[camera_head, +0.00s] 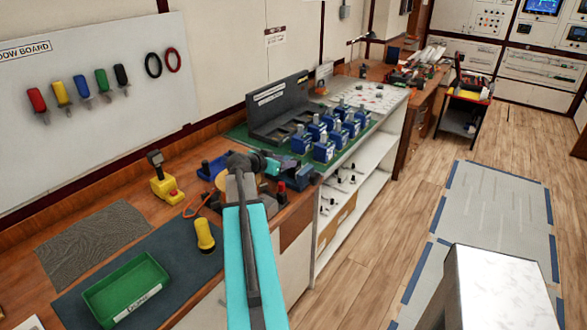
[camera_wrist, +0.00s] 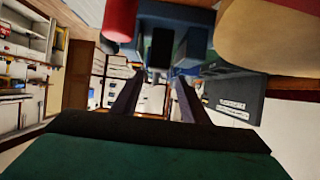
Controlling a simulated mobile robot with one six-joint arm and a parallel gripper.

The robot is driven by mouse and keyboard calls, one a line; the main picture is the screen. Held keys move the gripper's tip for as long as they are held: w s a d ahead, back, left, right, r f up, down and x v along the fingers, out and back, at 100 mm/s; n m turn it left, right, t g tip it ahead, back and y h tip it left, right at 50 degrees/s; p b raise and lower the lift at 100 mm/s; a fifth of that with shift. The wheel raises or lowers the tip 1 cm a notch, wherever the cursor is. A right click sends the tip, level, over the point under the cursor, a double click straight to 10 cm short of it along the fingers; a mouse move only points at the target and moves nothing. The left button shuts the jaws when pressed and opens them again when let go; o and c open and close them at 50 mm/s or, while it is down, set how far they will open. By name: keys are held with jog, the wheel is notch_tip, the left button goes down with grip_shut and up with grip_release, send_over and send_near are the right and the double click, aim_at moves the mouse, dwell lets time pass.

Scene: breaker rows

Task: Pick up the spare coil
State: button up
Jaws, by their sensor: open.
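In the wrist view my gripper (camera_wrist: 158,80) is open, its two dark fingers apart. A blue body (camera_wrist: 195,38) with dark parts shows beyond the fingertips, beside a red cylinder (camera_wrist: 120,20). I cannot tell for sure whether the blue body is the spare coil, or whether it lies between the fingers. In the head view my gripper (camera_head: 294,178) is low over the bench, right of my teal arm. Blue, red and dark parts crowd together there, and my wrist hides some of them. Nothing is clearly held.
Several blue breaker units (camera_head: 323,149) stand in rows on a green mat, before a dark labelled rack (camera_head: 280,108). Open floor (camera_head: 410,185) lies to the right.

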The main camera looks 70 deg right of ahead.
dwell(0.3)
jog(key=shift+p+x, duration=1.05)
jog(key=shift+x, duration=0.15)
jog(key=shift+p+x, duration=0.6)
jog(key=shift+x, duration=0.8)
jog(key=shift+s+f, duration=0.1)
jog(key=shift+a, duration=0.1)
jog(key=c, duration=1)
jog(key=shift+o, duration=0.2)
notch_tip(320, 180, up, 10)
jog(key=b, duration=0.3)
jog(key=shift+b, duration=0.3)
